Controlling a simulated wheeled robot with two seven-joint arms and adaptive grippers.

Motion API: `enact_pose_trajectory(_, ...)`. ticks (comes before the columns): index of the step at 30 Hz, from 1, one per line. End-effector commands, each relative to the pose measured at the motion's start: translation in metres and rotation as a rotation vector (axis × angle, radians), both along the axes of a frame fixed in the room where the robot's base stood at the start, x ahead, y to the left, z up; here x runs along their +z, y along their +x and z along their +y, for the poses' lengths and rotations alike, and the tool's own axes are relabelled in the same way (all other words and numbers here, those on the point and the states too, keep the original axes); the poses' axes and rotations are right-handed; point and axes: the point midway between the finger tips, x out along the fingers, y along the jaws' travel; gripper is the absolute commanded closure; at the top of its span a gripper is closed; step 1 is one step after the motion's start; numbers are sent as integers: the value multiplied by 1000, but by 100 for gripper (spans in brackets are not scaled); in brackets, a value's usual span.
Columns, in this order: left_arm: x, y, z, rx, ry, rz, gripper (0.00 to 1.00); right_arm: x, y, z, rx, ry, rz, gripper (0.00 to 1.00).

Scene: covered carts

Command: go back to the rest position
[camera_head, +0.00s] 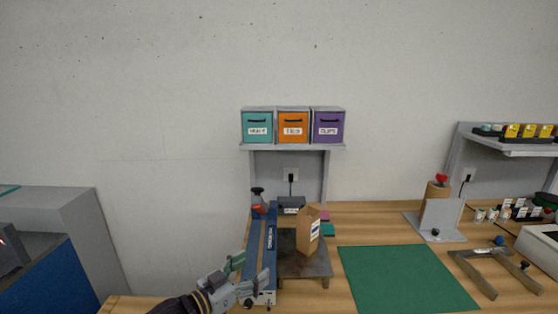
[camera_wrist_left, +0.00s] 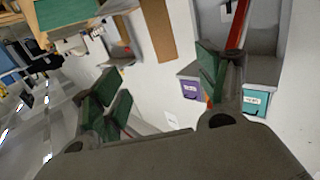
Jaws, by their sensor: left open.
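My left gripper (camera_head: 252,270) is low in the head view, at the front left of the wooden workbench. Its jaws are open with green pads, and nothing shows between them. In the head view it overlaps the near end of a blue long tool (camera_head: 262,245); whether they touch I cannot tell. In the left wrist view the two fingers of the left gripper (camera_wrist_left: 158,80) are spread apart, with the wall and the storage boxes beyond them. My right gripper is out of view.
A cardboard carton (camera_head: 309,232) stands on a small grey stand (camera_head: 305,266) right of the tool. A green mat (camera_head: 405,280) lies clear beside it. Teal, orange and purple boxes (camera_head: 293,127) sit on a shelf (camera_head: 290,147). A clamp-like frame (camera_head: 483,270) lies at right.

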Motion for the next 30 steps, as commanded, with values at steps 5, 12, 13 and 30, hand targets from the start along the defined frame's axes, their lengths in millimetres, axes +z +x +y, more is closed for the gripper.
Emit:
enact_pose_trajectory(5, -10, -6, -5, 22, 28, 34, 26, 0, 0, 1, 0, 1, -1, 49)
enact_pose_trajectory(12, -34, -20, -8, 79, 93, 117, 26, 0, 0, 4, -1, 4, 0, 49)
enact_pose_trajectory(13, -37, -22, -7, 89, 104, 131, 26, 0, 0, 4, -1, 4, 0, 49)
enact_pose_trajectory(30, -109, -79, 38, 298, 317, 461, 26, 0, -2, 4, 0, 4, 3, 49)
